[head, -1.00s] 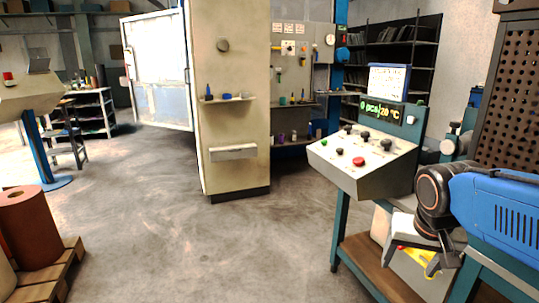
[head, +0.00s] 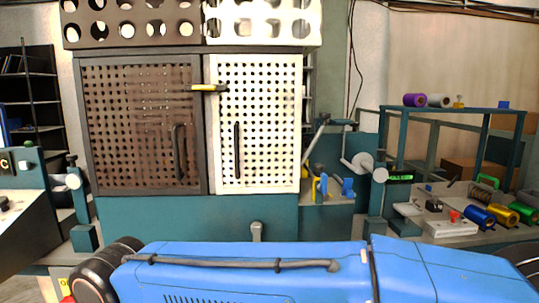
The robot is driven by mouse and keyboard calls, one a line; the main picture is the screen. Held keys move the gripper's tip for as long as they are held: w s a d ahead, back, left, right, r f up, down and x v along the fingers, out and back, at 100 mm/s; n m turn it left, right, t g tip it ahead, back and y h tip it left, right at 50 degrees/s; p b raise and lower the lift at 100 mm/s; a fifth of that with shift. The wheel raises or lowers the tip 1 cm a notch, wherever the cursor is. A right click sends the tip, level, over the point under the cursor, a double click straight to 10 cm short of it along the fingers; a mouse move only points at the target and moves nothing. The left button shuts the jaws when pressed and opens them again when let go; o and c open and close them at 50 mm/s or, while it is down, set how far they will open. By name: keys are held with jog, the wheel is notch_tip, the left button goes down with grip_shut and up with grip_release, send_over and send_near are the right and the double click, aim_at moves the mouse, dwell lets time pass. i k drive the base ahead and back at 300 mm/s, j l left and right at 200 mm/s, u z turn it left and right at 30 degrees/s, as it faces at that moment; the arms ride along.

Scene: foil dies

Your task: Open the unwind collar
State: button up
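No part can be picked out for certain as the unwind collar. A pale round disc (head: 363,162) on a shaft stands right of the perforated doors, and a similar disc (head: 380,175) is beside it; either may belong to an unwind. Too small to tell whether anything there is open or closed. My blue arm lies across the bottom of the head view, its dark joint at the lower left. My gripper is not visible.
A machine with a brown perforated door (head: 140,130) and a white perforated door (head: 255,125) fills the centre-left, a yellow-black latch (head: 207,88) across them. A teal frame (head: 450,110) with coloured foil rolls stands right. A control desk (head: 22,215) is at the left edge.

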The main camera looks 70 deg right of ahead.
aim_at(380, 173)
jog(key=z, duration=3)
